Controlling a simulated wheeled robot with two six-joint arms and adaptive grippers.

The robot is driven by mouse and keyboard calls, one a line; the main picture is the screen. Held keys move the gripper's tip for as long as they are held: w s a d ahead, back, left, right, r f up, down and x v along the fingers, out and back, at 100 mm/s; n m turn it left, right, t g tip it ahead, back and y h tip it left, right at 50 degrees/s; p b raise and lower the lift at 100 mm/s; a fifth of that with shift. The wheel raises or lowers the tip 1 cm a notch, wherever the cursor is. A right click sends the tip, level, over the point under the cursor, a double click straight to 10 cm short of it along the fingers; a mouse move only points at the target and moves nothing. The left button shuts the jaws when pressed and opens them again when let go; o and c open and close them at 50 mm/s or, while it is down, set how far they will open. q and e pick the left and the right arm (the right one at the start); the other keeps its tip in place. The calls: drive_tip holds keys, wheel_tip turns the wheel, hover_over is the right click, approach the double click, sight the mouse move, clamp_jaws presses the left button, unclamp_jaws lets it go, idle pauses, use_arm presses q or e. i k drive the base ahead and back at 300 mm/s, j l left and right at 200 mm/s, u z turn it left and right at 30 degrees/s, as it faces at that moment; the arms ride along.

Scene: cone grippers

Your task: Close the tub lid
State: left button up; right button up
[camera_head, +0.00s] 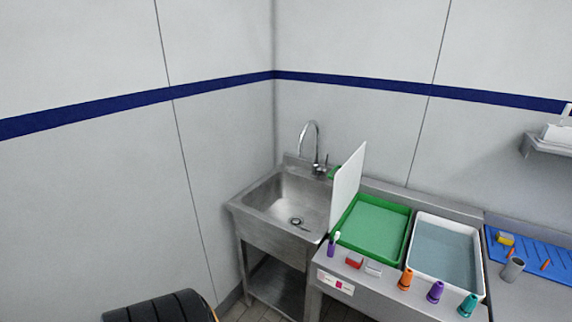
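A green tub (376,229) sits on the steel counter, right of the sink. A white lid (347,187) stands nearly upright at the tub's left edge, so the tub is open at the top. A second tub, white-rimmed (447,252) with grey-blue contents or floor, sits to its right with no lid seen over it. From this view I cannot tell how the lid is joined to the green tub. Neither of my grippers is in view.
A steel sink (262,201) with a tall tap (310,139) stands left of the lid. Orange (406,279), purple (435,291) and teal (467,305) cones line the counter's front. A blue mat (530,262) lies right; a wall shelf (550,143) is above. A black rounded object (160,308) is at lower left.

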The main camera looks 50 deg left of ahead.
sight(347, 180)
drive_tip(key=k+j, duration=0.1)
drive_tip(key=j, duration=0.55)
drive_tip(key=k+j+u, duration=0.1)
drive_tip(key=j, duration=0.55)
drive_tip(key=k+j, duration=0.15)
drive_tip(key=j, duration=0.5)
drive_tip(key=k+j, duration=0.1)
drive_tip(key=j, duration=0.6)
drive_tip(key=l+u, duration=0.05)
